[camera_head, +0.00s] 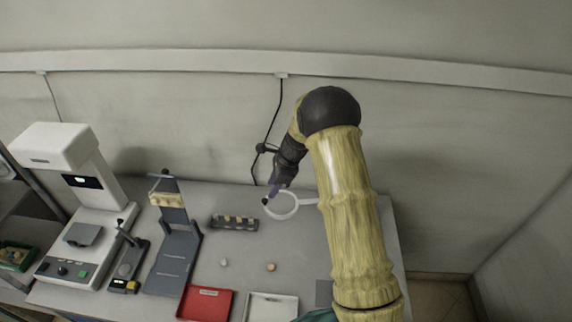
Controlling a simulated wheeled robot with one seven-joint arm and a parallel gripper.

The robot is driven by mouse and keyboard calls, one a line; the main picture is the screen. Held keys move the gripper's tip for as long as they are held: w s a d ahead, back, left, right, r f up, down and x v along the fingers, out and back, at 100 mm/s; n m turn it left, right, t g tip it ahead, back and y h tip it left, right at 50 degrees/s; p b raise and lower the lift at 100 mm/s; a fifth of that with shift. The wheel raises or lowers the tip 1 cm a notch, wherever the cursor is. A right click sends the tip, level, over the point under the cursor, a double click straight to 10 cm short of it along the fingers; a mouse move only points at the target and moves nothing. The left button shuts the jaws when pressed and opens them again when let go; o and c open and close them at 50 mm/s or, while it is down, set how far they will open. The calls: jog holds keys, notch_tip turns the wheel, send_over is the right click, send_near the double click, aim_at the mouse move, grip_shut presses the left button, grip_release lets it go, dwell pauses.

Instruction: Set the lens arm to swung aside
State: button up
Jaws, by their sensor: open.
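The lens arm (308,201) is a pale arm ending in a white ring (294,212), over the right part of the grey bench. A small dark knob (265,201) shows at the ring's left edge. My gripper (273,191) points down at the ring's upper left, close to the knob. I cannot tell whether it touches the knob or the ring. Its jaws are open and small in the picture. The lens arm's right end is hidden behind my yellow-sleeved arm.
A white instrument (65,150) with a control panel stands at the bench's left. A grey stand (175,255) and a dark rack (233,222) stand right of it. A red tray (205,303) and a white tray (270,307) lie at the front. Two small pieces lie between rack and trays.

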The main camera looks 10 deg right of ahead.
jog(key=b+v, duration=0.2)
jog(key=v, duration=0.9)
jog(key=shift+r, duration=0.2)
jog(key=shift+d, duration=0.15)
jog(key=s+d+n+t+h, duration=0.1)
jog(key=s+d+n+h, duration=0.1)
jog(key=s+n, duration=0.7)
jog(key=s+d+n+t+h, duration=0.1)
jog(key=s+d+n+h, duration=0.1)
jog(key=s+n, duration=0.8)
jog(key=s, duration=0.7)
jog(key=shift+s+d+r, duration=0.2)
jog(key=shift+s+d, duration=0.05)
jog(key=shift+s, duration=0.05)
